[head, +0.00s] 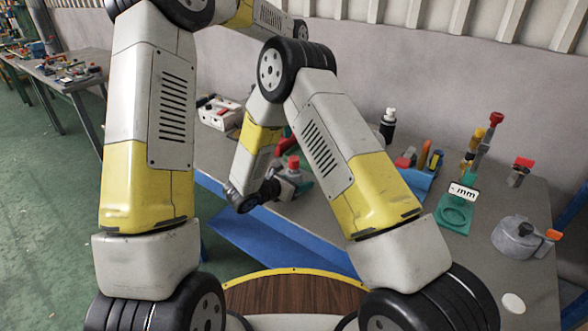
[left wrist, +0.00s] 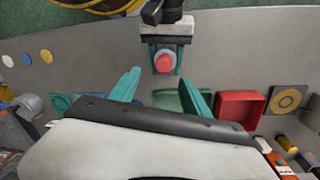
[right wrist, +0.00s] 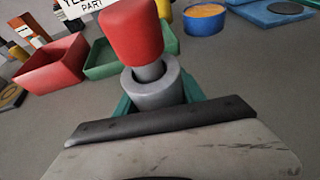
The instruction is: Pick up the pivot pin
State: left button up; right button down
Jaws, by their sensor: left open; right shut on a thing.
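The pivot pin (right wrist: 140,50) has a red head, a grey shaft and a thick grey collar. My right gripper (right wrist: 160,95) is shut on its collar with teal fingers. In the head view the pin's red head (head: 293,162) shows beside my right gripper (head: 275,187), over the table. The left wrist view shows the pin's head (left wrist: 164,61) facing that camera, with my right gripper (left wrist: 165,35) behind it. My left gripper (left wrist: 167,90) is open and empty, its teal fingers apart. In the head view my left gripper is hidden. Whether the pin touches the table is unclear.
A red tray (right wrist: 50,66) and a green tray (right wrist: 102,70) lie beyond the pin, near a blue round container (right wrist: 205,19). The grey table (head: 400,225) also holds a black bottle (head: 388,127), a teal stand (head: 456,212) and a grey pot (head: 518,238).

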aim_at(294, 157)
pick_arm(q)
jog(key=n, duration=0.1)
jog(key=r+n, duration=0.1)
jog(key=n, duration=0.1)
jog(key=n+t, duration=0.1)
jog(key=n, duration=0.1)
jog(key=shift+s+r+y, duration=0.3)
notch_tip(294, 157, down, 12)
jog(key=shift+a+r, duration=0.1)
jog(key=shift+r, duration=0.15)
jog(key=shift+c, duration=0.4)
grip_shut()
